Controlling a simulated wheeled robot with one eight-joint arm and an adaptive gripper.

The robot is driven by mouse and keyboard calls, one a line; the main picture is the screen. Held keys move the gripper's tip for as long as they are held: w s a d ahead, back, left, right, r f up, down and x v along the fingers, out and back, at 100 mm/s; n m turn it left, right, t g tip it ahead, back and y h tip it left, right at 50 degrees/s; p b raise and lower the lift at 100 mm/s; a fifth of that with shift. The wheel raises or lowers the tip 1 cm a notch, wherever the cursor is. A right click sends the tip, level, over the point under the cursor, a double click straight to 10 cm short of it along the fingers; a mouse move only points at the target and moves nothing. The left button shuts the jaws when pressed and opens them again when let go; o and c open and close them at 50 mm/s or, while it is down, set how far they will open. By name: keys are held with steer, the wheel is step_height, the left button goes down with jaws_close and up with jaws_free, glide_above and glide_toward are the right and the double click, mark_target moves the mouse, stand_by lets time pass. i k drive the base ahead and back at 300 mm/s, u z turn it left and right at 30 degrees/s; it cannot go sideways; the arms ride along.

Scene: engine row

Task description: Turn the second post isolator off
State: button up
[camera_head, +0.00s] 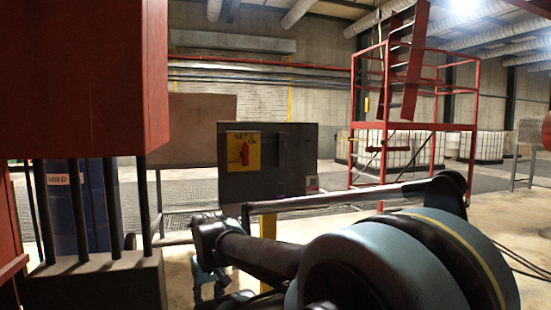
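A dark grey panel (297,165) stands near the middle of the view, with a yellow post (268,228) below it. On its left half is a yellow plate (235,158) with small dark lettering that seems to read "SET 2". A small red switch handle (245,153) sits on the plate and looks upright. My arm fills the lower right and reaches left in front of the post. I cannot make out my gripper's fingers among the dark arm parts, nor any contact with the handle. Whether this panel is the second post isolator is not clear.
A large red cabinet (80,75) on dark legs blocks the near left, with a blue drum (68,205) behind. A red stair platform (415,127) stands behind the panel to the right. White caged tanks (400,148) line the back. Concrete floor shows between.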

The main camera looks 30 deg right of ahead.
mark_target(245, 154)
steer(key=z, duration=1.45)
steer(key=k, duration=2.05)
steer(key=u, duration=0.45)
steer(key=i, duration=1)
